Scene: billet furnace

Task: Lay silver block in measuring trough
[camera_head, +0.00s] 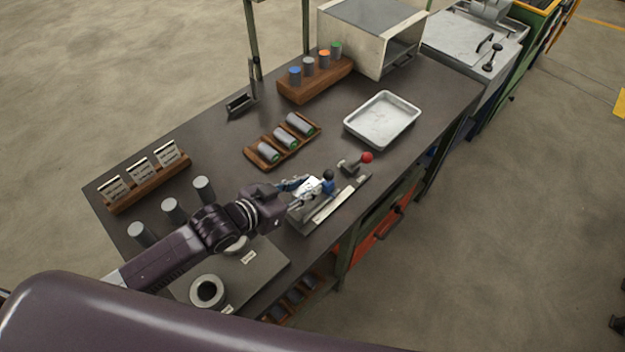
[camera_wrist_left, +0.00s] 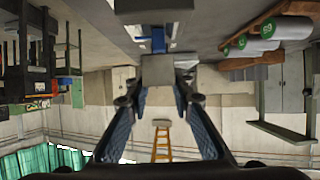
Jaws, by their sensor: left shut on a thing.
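The measuring trough (camera_head: 340,200) is a grey metal piece with a long pale strip, near the front edge of the dark bench. My left gripper (camera_head: 305,188) is over its left end, its fingers shut on the silver block. In the left wrist view the silver block (camera_wrist_left: 158,72) shows as a pale grey piece between the fingertips. In the head view the fingers largely hide it, and I cannot tell whether it touches the trough. My right gripper is not in view.
A lever with a red ball (camera_head: 366,158) is right of the trough. Behind are a wooden rack of lying cylinders (camera_head: 283,141), a white tray (camera_head: 382,119) and a rack of coloured-top cylinders (camera_head: 315,80). Grey cylinders (camera_head: 171,210) stand at left. Bench is clear between tray and lever.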

